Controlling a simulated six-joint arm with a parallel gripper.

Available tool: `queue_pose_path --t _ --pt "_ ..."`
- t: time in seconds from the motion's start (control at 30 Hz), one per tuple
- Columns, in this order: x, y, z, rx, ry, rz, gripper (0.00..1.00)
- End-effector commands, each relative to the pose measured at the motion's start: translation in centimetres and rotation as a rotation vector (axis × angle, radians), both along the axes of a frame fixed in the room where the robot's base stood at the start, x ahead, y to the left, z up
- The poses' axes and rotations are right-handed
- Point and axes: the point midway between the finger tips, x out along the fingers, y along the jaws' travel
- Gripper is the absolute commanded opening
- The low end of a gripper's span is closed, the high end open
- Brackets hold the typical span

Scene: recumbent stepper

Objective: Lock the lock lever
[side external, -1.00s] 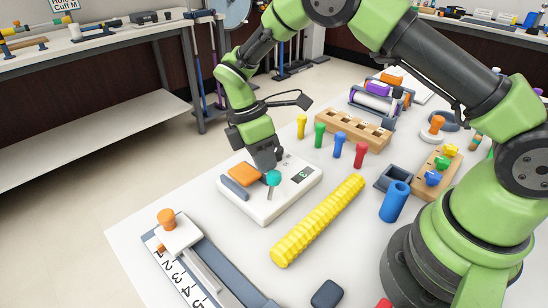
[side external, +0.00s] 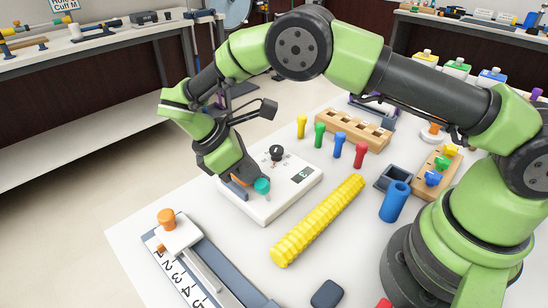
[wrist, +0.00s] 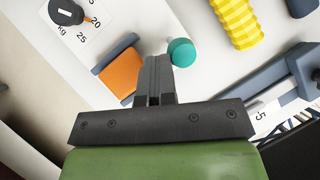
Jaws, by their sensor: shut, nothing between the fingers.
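A white console box (side external: 285,195) stands on the table. On its near-left corner is a teal knob (side external: 262,186), which looks like the lock lever's end; its stem is mostly hidden. In the wrist view the teal knob (wrist: 181,52) is just right of my fingertips. An orange pad (wrist: 120,72) with a grey-blue bar beside it lies just left of them. My gripper (wrist: 156,62) is shut and empty, low over the box between pad and knob. I cannot tell whether it touches the knob. In the side view my gripper covers most of the pad.
The box has a black dial (side external: 276,153) and a small display (side external: 300,174). A yellow ribbed bar (side external: 318,220) lies to its right. A numbered slide rig (side external: 190,262) is in front. Colored pegs and a wooden block (side external: 350,130) stand behind.

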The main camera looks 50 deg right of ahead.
Motion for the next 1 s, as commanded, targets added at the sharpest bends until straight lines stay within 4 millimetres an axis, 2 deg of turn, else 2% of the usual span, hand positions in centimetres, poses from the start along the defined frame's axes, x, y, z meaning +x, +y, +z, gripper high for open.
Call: queue_pose_path --t 0.27,0.67,1.0 --pt "-0.1 0.0 0.0 0.0 0.004 -0.002 0.0" --pt "0.0 0.0 1.6 0.001 0.003 -0.001 0.0" --pt "0.0 0.0 1.7 0.001 0.001 0.0 0.0"
